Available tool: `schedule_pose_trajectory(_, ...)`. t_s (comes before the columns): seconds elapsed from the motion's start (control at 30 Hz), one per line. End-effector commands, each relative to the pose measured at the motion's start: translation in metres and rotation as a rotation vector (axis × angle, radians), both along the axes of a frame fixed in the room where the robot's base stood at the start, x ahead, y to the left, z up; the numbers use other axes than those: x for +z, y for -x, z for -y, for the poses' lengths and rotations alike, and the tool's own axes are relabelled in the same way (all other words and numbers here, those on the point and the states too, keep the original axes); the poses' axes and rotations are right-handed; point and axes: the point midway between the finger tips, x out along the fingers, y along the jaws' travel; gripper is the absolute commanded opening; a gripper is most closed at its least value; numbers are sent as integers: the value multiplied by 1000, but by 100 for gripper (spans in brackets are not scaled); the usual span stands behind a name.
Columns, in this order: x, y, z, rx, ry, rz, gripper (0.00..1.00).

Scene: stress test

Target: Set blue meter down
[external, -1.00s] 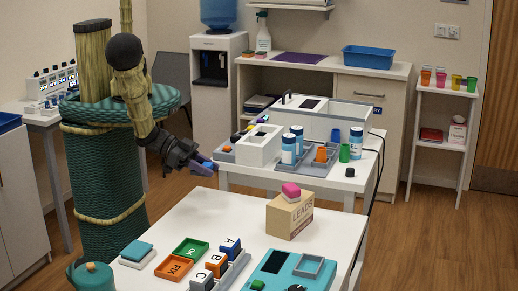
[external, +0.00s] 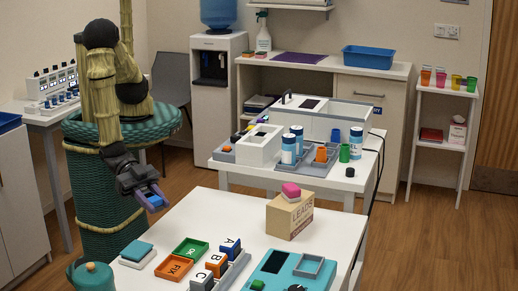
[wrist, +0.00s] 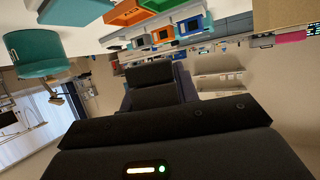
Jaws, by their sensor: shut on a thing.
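My gripper (external: 153,196) is shut on a small blue thing (external: 155,201), which I take to be the blue meter. It is held in the air just off the left edge of the white near table (external: 320,236). In the wrist view the gripper (wrist: 155,82) shows dark, with the tabletop at the top of the picture; the held thing's face is not clear there. On the table lie an orange tray marked FIX (external: 174,266) and a green tray marked OK (external: 190,247). Lettered blocks (external: 216,264) stand in a grey rack beside them.
A teal-topped block (external: 137,251) lies at the table's left edge, near a teal canister (external: 91,275). A teal device (external: 275,268) and a LEADS box (external: 290,215) with a pink piece stand further right. The table's far left part is bare.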

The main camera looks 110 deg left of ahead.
Motion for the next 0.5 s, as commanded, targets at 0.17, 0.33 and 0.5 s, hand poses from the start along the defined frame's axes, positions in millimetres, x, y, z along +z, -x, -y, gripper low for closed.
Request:
schedule_pose_trajectory(0.17, -4, 0, -1, 1, 0, 0, 8)
schedule_pose_trajectory(0.33, -25, 0, -1, 1, -5, -2, 8)
schedule_pose_trajectory(0.5, -51, 0, -1, 2, -4, 0, 8)
